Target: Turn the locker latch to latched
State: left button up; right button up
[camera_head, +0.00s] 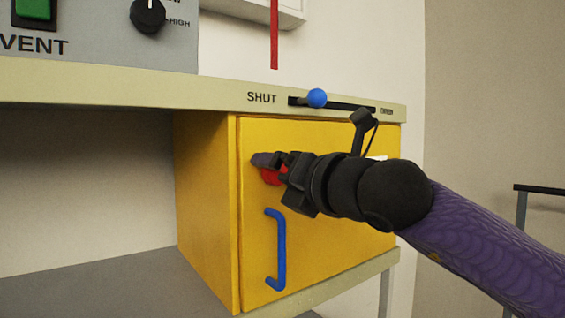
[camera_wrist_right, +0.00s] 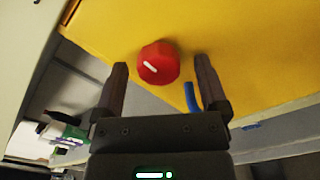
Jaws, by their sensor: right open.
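The yellow locker (camera_head: 340,240) sits under the bench top, its door closed. Its latch is a red round knob (camera_wrist_right: 158,63) with a white mark line on the upper left of the door; in the head view the red knob (camera_head: 271,176) is partly hidden by my right gripper. My right gripper (camera_head: 268,162) is at the knob. In the right wrist view the open fingers (camera_wrist_right: 160,85) stand on either side of the knob, with gaps visible; I cannot tell whether they touch it. My left gripper is not in view.
A blue handle (camera_head: 280,250) stands out from the door below the knob. Above, a slider with a blue ball (camera_head: 316,98) runs along the bench edge (camera_head: 150,90), near SHUT. A grey panel (camera_head: 110,35) with a black dial stands on top. Open space lies left of the locker.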

grip_shut()
jog(key=n+b, duration=0.1)
jog(key=b, duration=0.1)
jog(key=n+b, duration=0.2)
jog(key=b, duration=0.1)
jog(key=shift+f, duration=0.3)
jog(key=shift+n+b, duration=0.3)
jog(key=shift+n, duration=0.2)
jog(key=n, duration=0.1)
jog(key=n+b, duration=0.1)
jog(key=shift+r+n, duration=0.2)
jog(key=shift+n, duration=0.1)
jog(key=n, duration=0.3)
jog(key=shift+n, duration=0.3)
jog(key=n, duration=0.3)
jog(key=shift+r+n, duration=0.1)
jog(key=shift+n, duration=2.2)
